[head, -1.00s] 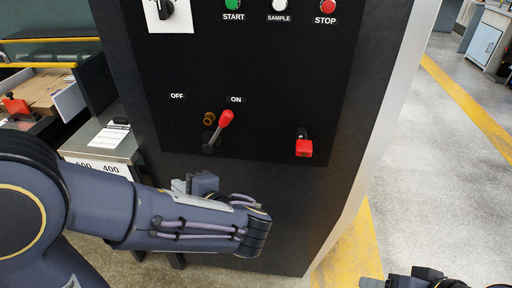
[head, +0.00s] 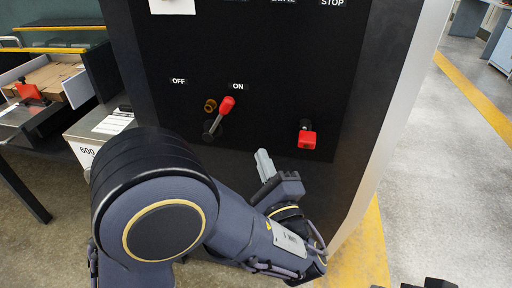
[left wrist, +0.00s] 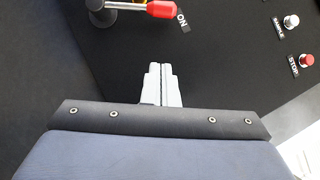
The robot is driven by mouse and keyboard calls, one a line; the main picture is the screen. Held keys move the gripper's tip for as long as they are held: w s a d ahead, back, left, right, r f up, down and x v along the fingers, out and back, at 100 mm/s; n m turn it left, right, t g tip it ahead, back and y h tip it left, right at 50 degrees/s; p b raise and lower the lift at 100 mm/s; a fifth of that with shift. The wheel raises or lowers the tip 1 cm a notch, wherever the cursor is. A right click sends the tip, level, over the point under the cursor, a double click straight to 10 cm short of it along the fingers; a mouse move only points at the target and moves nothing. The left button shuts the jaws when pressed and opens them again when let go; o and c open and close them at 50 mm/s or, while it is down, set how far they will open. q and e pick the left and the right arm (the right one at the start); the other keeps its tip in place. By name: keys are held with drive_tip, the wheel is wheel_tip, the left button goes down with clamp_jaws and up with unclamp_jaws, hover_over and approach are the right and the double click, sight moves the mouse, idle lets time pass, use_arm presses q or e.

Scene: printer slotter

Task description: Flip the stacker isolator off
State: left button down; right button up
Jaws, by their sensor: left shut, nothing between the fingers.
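A lever with a red grip (head: 226,104) and dark pivot sits on the black panel (head: 270,60), tilted up and right toward the ON label (head: 238,86). The OFF label (head: 179,81) is to its left. In the left wrist view the red grip (left wrist: 166,9) shows at the top, beside the ON label (left wrist: 182,21). My left gripper (head: 264,162) is shut and empty, below and right of the lever and apart from it. Its closed fingers (left wrist: 161,72) point toward the panel. Only a dark bit of my right gripper (head: 430,284) shows at the bottom edge.
A second red-handled control (head: 307,138) hangs on the panel at the lower right. A brass-coloured round part (head: 210,105) is just above the lever's pivot. A grey stand (head: 100,122) is left of the cabinet. The floor (head: 440,180) at right is clear.

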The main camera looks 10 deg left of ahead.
sight(229, 109)
use_arm(q)
drive_tip(key=w+a+r, duration=0.1)
drive_tip(key=w+a, duration=0.1)
drive_tip(key=w+a+r+p, duration=0.1)
drive_tip(key=w+a+r, duration=0.1)
drive_tip(key=w+a, duration=0.1)
drive_tip(key=w+a+r, duration=0.1)
drive_tip(key=w+a, duration=0.1)
drive_tip(key=w, duration=0.1)
drive_tip(key=shift+a+r+p, duration=0.15)
drive_tip(key=shift+p, duration=0.25)
drive_tip(key=shift+a+r+n+g+b, duration=0.45)
drive_tip(key=shift+a+r+n+g, duration=0.25)
drive_tip(key=shift+n, duration=0.5)
drive_tip(key=a+r+n+g+h+b, duration=0.2)
drive_tip(key=a+n+g+h+b, duration=0.1)
drive_tip(key=a+n+b, duration=0.3)
drive_tip(key=shift+w+a+r+n+g, duration=0.2)
drive_tip(key=shift+a+n+g, duration=0.7)
drive_tip(key=shift+a, duration=1.15)
drive_tip(key=shift+a+n, duration=0.1)
drive_tip(key=shift+n, duration=0.2)
